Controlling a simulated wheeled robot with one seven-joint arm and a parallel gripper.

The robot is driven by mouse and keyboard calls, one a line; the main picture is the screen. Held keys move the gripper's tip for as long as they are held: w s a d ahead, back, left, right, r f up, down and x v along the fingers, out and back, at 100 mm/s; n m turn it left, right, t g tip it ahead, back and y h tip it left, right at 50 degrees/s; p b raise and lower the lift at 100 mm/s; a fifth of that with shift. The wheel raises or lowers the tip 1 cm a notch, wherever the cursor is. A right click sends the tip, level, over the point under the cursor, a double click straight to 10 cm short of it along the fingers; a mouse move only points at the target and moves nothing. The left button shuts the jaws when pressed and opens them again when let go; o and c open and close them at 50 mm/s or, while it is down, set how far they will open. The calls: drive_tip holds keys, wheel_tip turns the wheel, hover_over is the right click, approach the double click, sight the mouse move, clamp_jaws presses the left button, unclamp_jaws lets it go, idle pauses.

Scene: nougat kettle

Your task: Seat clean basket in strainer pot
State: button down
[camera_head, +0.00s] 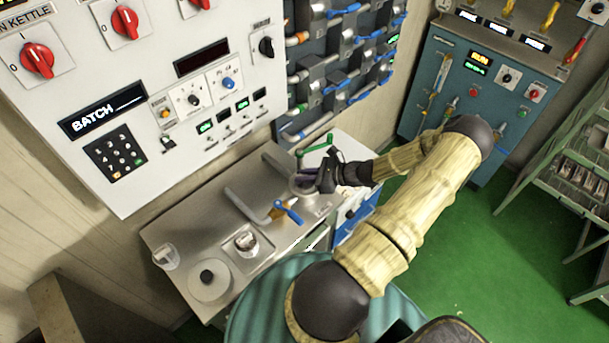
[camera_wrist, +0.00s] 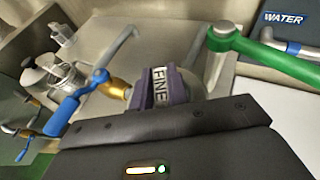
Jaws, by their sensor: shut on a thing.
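My gripper (camera_head: 318,180) is at the right end of the steel counter, with its purple jaw pads shut on a pale piece marked FINE (camera_wrist: 160,90), which I take to be the clean basket's tag. The jaws hide most of the basket. A round metal rim (camera_head: 299,186), apparently the strainer pot, shows right under the jaws in the head view. I cannot tell whether the basket is inside it or just above it.
A blue-handled valve (camera_head: 289,211) with a brass body stands close left of the gripper. A green lever (camera_wrist: 262,50) rises on its other side. A square recess with a small vessel (camera_head: 246,241), a black-knobbed round lid (camera_head: 209,281) and a clear cup (camera_head: 166,257) occupy the counter's left part.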

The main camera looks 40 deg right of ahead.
drive_tip(key=shift+f+b, duration=0.35)
drive_tip(key=shift+f, duration=0.3)
idle(1.3)
idle(0.3)
drive_tip(key=c, duration=0.8)
unclamp_jaws()
drive_tip(key=shift+r+p, duration=3.1)
drive_tip(key=shift+r, duration=0.95)
